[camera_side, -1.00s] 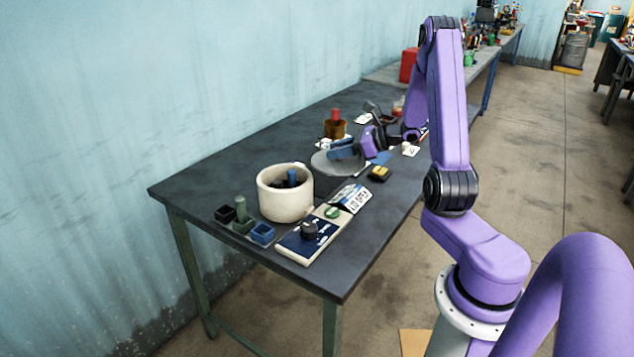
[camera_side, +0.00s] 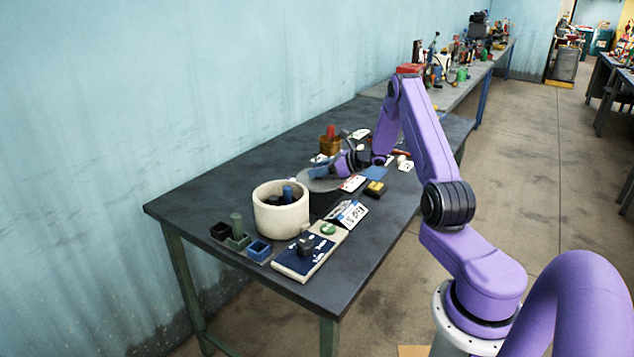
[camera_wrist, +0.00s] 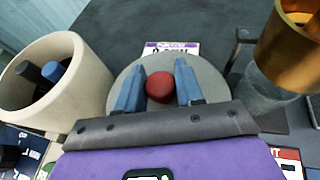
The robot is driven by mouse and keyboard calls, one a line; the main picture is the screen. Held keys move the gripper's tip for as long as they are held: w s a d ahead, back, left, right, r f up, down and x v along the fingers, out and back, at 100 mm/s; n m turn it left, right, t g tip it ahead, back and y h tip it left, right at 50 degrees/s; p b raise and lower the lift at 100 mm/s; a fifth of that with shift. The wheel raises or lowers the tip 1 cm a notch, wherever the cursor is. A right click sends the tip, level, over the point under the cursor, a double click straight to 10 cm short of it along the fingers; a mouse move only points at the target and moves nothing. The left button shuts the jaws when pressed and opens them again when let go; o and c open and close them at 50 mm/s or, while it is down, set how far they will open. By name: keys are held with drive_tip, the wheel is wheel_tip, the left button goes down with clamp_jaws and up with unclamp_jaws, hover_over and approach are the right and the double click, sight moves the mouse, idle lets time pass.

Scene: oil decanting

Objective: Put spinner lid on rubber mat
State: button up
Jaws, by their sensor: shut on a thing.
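The spinner lid looks to be the round grey disc (camera_side: 318,186) with a red knob, seen from above in the wrist view (camera_wrist: 160,87). My gripper (camera_wrist: 161,68) has its two blue fingers on either side of the red knob, shut on it. In the side view my gripper (camera_side: 318,171) is over the disc, just behind the cream pot. I cannot tell whether the disc is clear of the table. A dark flat patch (camera_side: 325,205) right of the pot may be the rubber mat, but I cannot be sure.
The cream pot (camera_side: 281,221) holds dark and blue items and stands close to the disc. A brass-coloured cup (camera_wrist: 290,45) is close on the right in the wrist view.

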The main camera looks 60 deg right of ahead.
sight(317, 180)
drive_tip(key=shift+w+d+f, duration=0.25)
drive_tip(key=shift+w+f, duration=0.15)
drive_tip(key=shift+f, duration=0.15)
drive_tip(key=shift+w+d+f, duration=0.25)
drive_tip(key=shift+w+f, duration=0.1)
drive_tip(key=shift+f, duration=1.65)
drive_tip(key=o, duration=1.1)
drive_tip(key=shift+f, duration=0.1)
drive_tip(key=v, duration=1.2)
